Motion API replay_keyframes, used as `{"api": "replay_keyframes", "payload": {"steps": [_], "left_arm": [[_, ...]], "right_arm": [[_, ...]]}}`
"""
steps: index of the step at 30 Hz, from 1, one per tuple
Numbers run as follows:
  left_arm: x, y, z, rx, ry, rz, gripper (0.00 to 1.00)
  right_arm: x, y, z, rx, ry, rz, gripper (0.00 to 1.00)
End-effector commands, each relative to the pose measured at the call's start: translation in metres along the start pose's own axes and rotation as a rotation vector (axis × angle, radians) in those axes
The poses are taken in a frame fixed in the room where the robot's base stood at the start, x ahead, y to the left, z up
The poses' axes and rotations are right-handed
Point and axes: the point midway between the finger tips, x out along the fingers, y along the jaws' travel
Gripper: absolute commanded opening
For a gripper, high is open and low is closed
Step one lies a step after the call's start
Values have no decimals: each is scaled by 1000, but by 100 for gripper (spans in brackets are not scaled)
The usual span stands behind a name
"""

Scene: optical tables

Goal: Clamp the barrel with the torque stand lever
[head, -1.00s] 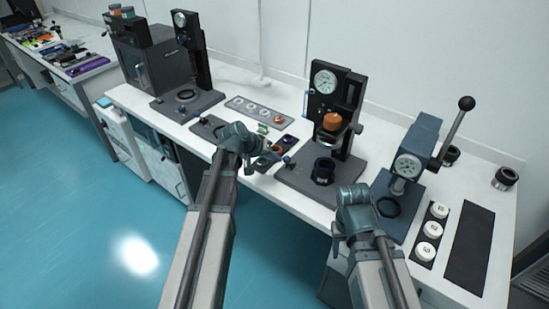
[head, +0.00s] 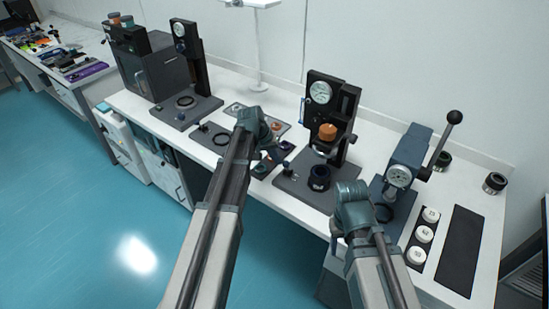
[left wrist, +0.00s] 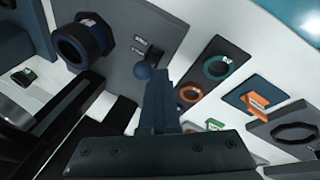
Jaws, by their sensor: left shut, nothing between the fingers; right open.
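The torque stand (head: 305,184) stands mid-bench with a round gauge and an orange cap. The dark barrel (head: 319,177) is upright on its base; in the left wrist view it shows at upper left (left wrist: 82,43). The lever's blue ball knob (left wrist: 142,71) is beside two small labels on the base plate. My left gripper (head: 277,156) is shut and empty by the base's left edge. In the left wrist view its fingertips (left wrist: 157,78) overlap the knob's edge; I cannot tell if they touch. My right gripper (head: 342,222) is open and empty at the bench front, its fingers mostly hidden.
A blue press (head: 405,165) with a raised black-knobbed handle stands to the right, near several white discs (head: 424,236). Trays with coloured rings (left wrist: 232,66) lie left of the stand. Another gauge stand (head: 187,95) is further left. The floor in front is clear.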

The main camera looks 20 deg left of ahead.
Motion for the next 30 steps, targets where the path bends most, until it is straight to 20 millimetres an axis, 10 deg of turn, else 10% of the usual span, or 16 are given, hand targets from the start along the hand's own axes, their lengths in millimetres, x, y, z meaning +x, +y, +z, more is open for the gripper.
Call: {"api": "replay_keyframes", "payload": {"steps": [30], "left_arm": [[-11,21,-30,-41,-179,-112,0]], "right_arm": [[-34,3,2,0,0,0,50]]}}
